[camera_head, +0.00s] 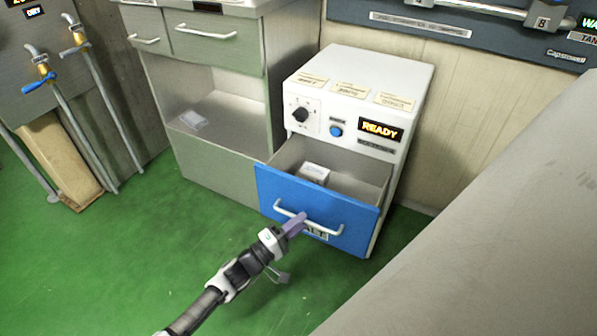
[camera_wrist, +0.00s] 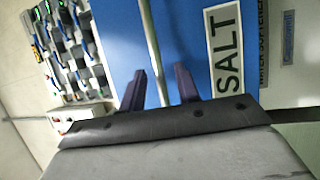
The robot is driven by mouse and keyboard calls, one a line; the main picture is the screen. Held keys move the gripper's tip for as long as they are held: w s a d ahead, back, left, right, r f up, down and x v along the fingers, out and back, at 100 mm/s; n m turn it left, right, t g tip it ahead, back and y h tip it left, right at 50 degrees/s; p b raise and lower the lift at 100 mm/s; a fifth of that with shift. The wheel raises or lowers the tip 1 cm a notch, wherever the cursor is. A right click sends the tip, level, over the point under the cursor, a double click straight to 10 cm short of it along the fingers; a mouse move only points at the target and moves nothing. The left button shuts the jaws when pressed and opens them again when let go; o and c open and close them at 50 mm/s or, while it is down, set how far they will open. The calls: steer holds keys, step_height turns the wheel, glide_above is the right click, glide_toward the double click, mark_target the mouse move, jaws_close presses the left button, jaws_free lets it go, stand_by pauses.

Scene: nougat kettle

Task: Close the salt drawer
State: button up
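The blue salt drawer (camera_head: 340,222) is pulled out of the white cabinet (camera_head: 390,75). Its inside shows, with a small white box (camera_head: 314,173) in it. The pale bar handle (camera_head: 325,230) crosses its front. The SALT label is partly hidden in the head view and clear in the wrist view (camera_wrist: 228,48). My gripper (camera_head: 297,222) is at the handle's left part. In the wrist view its two purple fingers (camera_wrist: 160,82) are apart, with the handle bar (camera_wrist: 152,45) running between them and gaps on both sides. I cannot tell whether either finger touches it.
A grey-green cabinet (camera_head: 215,165) with an open shelf stands left of the white cabinet. A large pale surface (camera_head: 490,210) fills the right side. Pipes with taps (camera_head: 60,95) stand at the far left. The green floor (camera_head: 130,250) is clear on the left.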

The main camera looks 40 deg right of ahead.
steer(key=shift+d, duration=0.15)
jaws_close()
